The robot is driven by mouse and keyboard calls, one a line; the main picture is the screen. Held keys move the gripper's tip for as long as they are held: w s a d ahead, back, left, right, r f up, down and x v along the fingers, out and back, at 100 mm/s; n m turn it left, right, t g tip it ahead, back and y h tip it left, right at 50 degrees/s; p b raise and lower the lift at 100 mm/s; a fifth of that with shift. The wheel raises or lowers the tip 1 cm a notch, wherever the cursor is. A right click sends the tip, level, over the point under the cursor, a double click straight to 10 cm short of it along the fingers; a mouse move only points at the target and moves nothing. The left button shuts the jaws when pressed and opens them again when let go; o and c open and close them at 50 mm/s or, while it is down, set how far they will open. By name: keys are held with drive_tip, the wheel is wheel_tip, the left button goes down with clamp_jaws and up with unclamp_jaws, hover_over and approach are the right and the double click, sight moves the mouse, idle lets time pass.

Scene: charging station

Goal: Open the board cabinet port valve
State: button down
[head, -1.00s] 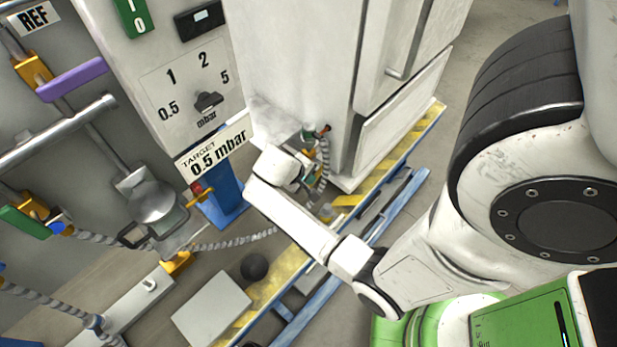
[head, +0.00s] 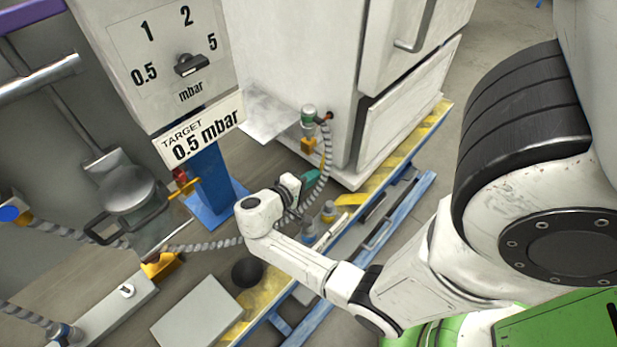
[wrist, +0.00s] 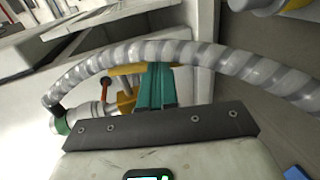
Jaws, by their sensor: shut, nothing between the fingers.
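The white board cabinet (head: 285,65) stands at upper centre in the head view. My gripper (head: 311,180) has teal fingers, seen in the wrist view (wrist: 155,88). It is shut and empty, below the port and close to the hose; contact cannot be told.
A panel with a mbar dial (head: 190,64) and a 0.5 mbar target sign (head: 201,130) stands to the left. A blue post (head: 210,178) is under it. A blue-and-yellow rail frame (head: 395,165) runs along the cabinet base. A dark ball (head: 246,273) and grey box (head: 205,315) lie lower left.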

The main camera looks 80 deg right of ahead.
drive_tip(key=shift+s+d+f+b, duration=0.35)
drive_tip(key=shift+d+f+b, duration=0.15)
drive_tip(key=shift+f+b, duration=0.15)
drive_tip(key=shift+d, duration=0.1)
idle(0.3)
